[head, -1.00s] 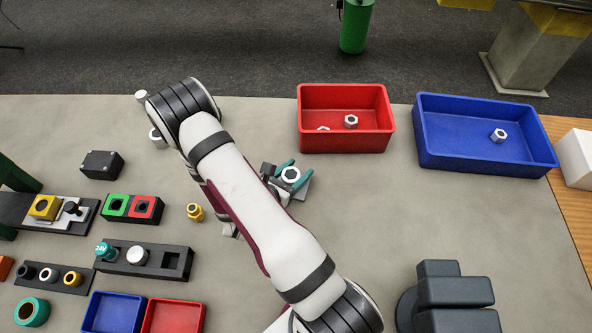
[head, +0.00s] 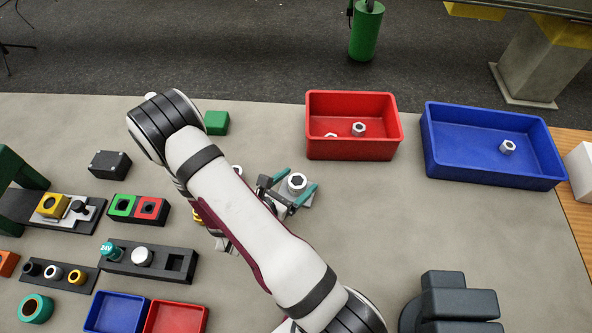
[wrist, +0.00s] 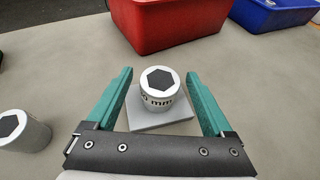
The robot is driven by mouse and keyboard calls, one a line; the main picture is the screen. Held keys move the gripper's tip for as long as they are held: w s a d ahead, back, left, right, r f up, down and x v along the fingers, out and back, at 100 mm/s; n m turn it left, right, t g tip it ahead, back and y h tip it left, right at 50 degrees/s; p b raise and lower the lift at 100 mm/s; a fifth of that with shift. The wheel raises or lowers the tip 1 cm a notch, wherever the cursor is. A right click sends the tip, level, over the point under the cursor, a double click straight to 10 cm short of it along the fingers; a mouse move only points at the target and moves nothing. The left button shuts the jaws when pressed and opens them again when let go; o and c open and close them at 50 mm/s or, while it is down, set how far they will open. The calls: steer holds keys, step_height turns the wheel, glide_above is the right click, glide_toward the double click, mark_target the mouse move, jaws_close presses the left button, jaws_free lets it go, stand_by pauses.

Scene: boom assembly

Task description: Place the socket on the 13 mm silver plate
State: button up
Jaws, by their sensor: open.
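A silver socket (wrist: 159,90) with a dark hexagonal opening stands upright on a square silver plate (wrist: 150,121). Its side label ends in "mm"; I cannot read the number surely. In the head view the socket (head: 297,182) and a corner of the plate (head: 309,201) show beside my arm. My gripper (wrist: 160,78) is open, its teal fingers on either side of the socket, with visible gaps. The gripper (head: 299,178) also shows open in the head view. A second silver socket (wrist: 24,131) stands apart on the table at left in the wrist view.
A red bin (head: 353,148) and a blue bin (head: 490,171), both holding nut-like parts, stand at the back. A green block (head: 216,122) is beside my arm. Fixtures and small trays (head: 117,310) fill the left. The table right of the plate is clear.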

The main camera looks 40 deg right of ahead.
mark_target(294, 188)
steer(key=shift+v, duration=1.1)
steer(key=shift+m+g, duration=0.3)
steer(key=shift+m, duration=0.1)
steer(key=r, duration=0.7)
steer(key=shift+s+d+r, duration=0.2)
steer(key=shift+d+r, duration=0.15)
steer(key=s+a+r+m+g+y, duration=0.3)
steer(key=s+r+m+g+y, duration=0.3)
steer(key=s+m, duration=0.85)
steer(key=a+r+m+t+y, duration=0.2)
steer(key=a+r+m+y, duration=0.3)
steer(key=a+m+y, duration=0.4)
steer(key=s+a+m, duration=0.1)
steer(key=a+m, duration=0.1)
steer(key=a, duration=0.5)
steer(key=shift+a+t, duration=0.4)
